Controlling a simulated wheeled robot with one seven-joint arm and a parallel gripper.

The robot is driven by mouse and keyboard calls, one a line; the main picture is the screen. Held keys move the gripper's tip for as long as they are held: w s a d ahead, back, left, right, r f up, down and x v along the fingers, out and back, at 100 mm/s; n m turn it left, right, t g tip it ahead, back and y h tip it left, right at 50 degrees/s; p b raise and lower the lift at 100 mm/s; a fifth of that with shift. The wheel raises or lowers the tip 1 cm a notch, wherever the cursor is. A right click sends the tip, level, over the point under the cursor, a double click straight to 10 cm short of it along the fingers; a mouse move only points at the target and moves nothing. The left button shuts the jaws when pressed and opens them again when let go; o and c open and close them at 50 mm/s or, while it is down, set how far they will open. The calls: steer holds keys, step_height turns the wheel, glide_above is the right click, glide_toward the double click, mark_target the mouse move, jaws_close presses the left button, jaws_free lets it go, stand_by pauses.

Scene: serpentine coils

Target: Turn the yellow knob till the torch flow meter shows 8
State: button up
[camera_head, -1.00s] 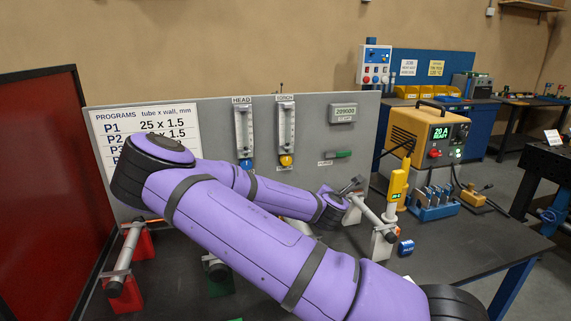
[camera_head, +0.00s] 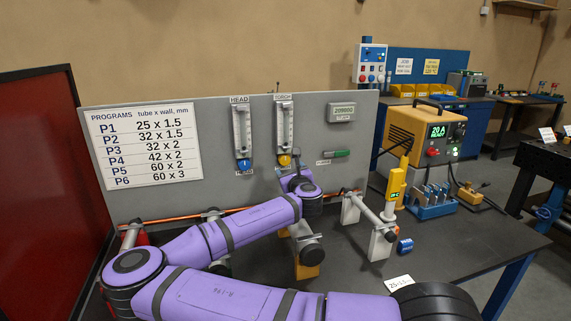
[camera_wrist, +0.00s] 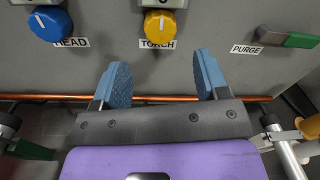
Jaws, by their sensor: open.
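The yellow knob (camera_wrist: 160,26) sits on the grey panel under the torch flow meter (camera_head: 284,124), above a TORCH label (camera_wrist: 157,44). In the head view the yellow knob (camera_head: 284,160) is just above the end of my arm. My gripper (camera_wrist: 162,80) is open and empty in the wrist view, with its two blue-padded fingers apart. The knob lies ahead of the gap between the fingertips, not between them. The meter's reading is too small to tell in the head view, and only its bottom edge shows in the wrist view.
A blue knob (camera_wrist: 50,22) labelled HEAD is left of the yellow one. A green PURGE lever (camera_wrist: 298,40) is to the right. A copper tube (camera_wrist: 60,97) runs along the panel's foot. A yellow upright device (camera_head: 396,184) stands right of my arm.

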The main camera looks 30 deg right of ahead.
mark_target(286, 162)
steer(key=x, duration=0.7)
steer(key=shift+w+d, duration=0.1)
steer(key=c, duration=0.9)
